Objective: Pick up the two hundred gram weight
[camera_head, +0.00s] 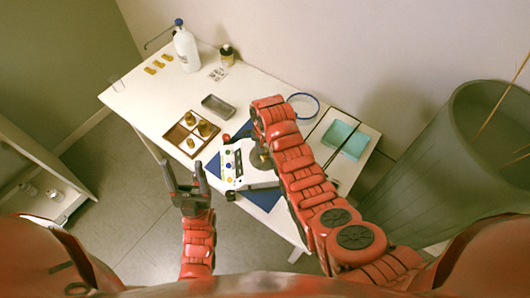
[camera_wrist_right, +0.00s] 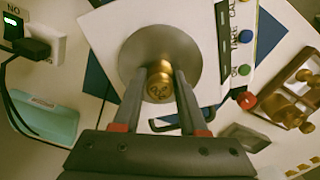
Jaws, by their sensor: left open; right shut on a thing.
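My right gripper (camera_wrist_right: 162,80) is shut on a brass weight (camera_wrist_right: 158,91), seen from above between the fingers in the right wrist view. The marking on its top is too small to read. The weight is over the round metal pan (camera_wrist_right: 135,54) of the white scale (camera_head: 231,166); I cannot tell whether it touches the pan. In the head view the right arm hides most of this spot. Several brass weights stand in a wooden tray (camera_head: 178,130), which also shows in the right wrist view (camera_wrist_right: 286,72). My left gripper (camera_head: 183,172) is open and empty, off the table's front edge.
A grey metal dish (camera_head: 217,107) lies right of the wooden tray. A white bottle (camera_head: 187,50), a small jar (camera_head: 227,56) and yellow pieces stand at the back left. A teal tray (camera_head: 345,139) and a blue ring (camera_head: 303,105) are on the right. A tall bin (camera_head: 480,160) stands beyond.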

